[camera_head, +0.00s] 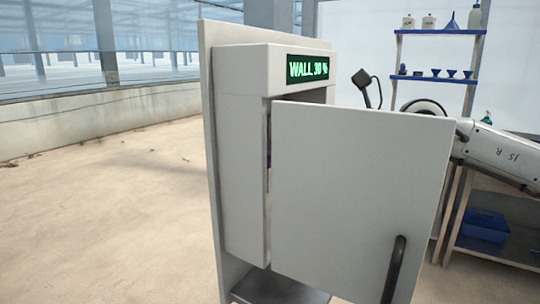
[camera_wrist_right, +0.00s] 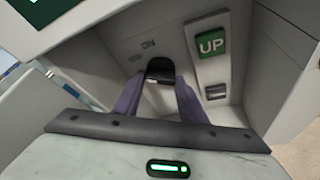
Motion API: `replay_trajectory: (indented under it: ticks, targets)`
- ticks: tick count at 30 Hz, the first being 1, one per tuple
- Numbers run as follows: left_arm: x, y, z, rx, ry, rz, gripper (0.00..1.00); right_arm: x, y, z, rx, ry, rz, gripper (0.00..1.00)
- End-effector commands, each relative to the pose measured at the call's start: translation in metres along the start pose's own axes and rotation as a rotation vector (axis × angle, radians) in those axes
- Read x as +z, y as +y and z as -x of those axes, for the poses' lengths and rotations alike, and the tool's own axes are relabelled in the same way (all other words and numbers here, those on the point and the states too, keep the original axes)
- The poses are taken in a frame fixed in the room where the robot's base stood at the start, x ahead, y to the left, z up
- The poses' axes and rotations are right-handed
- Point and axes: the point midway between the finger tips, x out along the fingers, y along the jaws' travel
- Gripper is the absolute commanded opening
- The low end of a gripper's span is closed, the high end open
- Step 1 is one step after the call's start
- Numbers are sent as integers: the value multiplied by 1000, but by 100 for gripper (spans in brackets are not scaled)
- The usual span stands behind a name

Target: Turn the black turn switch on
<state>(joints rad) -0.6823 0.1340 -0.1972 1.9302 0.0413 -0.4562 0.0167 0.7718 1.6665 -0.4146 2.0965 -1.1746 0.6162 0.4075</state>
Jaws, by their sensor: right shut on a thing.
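The black turn switch (camera_wrist_right: 160,66) is on the inner panel of the grey cabinet, in the upper middle of the right wrist view. My right gripper (camera_wrist_right: 160,82) has its purple fingers on either side of the switch and is shut on it. An "ON" label (camera_wrist_right: 148,43) is just above and left of the switch, with a fainter label beside it. The fingers cover part of the switch, so I cannot tell its exact angle. In the head view the open door hides the switch and nearly all of the right gripper. My left gripper is not in view.
The cabinet door (camera_head: 355,190) with a black handle (camera_head: 394,270) stands open in front of my right arm (camera_head: 495,155). A green "UP" sign (camera_wrist_right: 211,43) and a small black switch (camera_wrist_right: 216,91) are right of the turn switch. The display (camera_head: 307,69) reads "WALL 30 %".

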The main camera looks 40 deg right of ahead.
Motion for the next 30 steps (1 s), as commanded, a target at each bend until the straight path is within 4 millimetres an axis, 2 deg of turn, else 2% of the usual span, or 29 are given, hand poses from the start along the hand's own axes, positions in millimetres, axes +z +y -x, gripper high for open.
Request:
replay_trajectory:
  ticks: [11,16,30]
  targets:
    - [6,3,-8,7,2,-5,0,-2,-3,-1,46,0,-111,15]
    - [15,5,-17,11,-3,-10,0,-3,-4,-2,97,-1,-235,15]
    - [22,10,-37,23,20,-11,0,-4,-6,-2,265,-1,-641,15]
